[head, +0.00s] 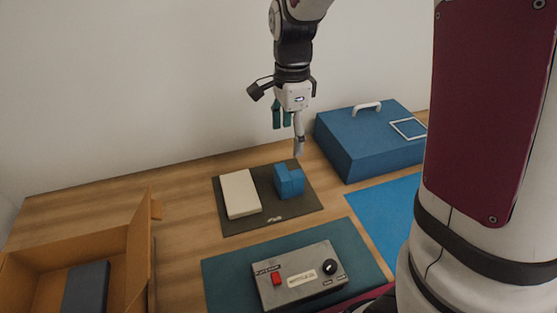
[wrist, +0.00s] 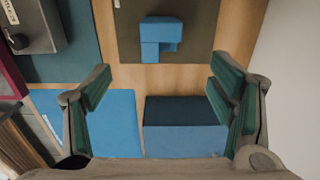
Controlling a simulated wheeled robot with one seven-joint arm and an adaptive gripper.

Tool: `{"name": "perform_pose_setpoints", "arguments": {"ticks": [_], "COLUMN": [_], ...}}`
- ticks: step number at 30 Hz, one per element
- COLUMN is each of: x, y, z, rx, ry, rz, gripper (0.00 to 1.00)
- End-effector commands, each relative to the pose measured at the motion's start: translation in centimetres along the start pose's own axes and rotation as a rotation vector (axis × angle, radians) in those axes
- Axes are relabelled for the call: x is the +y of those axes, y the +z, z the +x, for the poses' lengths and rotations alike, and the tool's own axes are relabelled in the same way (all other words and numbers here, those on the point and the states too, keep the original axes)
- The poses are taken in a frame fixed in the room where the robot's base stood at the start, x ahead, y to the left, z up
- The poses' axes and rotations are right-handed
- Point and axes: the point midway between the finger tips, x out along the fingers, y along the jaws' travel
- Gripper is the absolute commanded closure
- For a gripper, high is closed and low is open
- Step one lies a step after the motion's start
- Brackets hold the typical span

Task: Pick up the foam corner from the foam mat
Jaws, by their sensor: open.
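The foam corner (head: 288,180) is a blue, notched block on the right part of the dark foam mat (head: 238,223). In the wrist view the foam corner (wrist: 162,31) shows its L shape near the top middle, on the dark mat (wrist: 127,45). My gripper (head: 288,138) is open and empty, pointing down above and behind the foam corner in the head view. In the wrist view its green-padded fingers (wrist: 162,70) are spread wide, with the foam corner beyond their tips and apart from them.
A cream block (head: 240,194) lies beside the foam corner on the same mat. A blue case (head: 365,145) with a handle stands to the right. A grey control box (head: 299,276) sits on a teal mat in front. An open cardboard box (head: 117,253) is at left.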

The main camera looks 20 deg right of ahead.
Motion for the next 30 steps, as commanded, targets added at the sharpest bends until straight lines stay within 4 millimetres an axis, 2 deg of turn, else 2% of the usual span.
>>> {"name": "perform_pose_setpoints", "arguments": {"ticks": [10, 19, 27, 30], "x": [0.1, 0.1, -0.1, -0.2], "y": [-0.1, 0.0, 0.1, 0.1], "z": [6.3, 8.6, 12.3, 13.0], "rx": [0.000, -0.001, 0.000, 0.000], "ry": [0.005, 0.003, 0.005, 0.001], "rz": [-0.001, -0.003, -0.003, -0.004], "gripper": [0.23, 0.23, 0.23, 0.23]}}
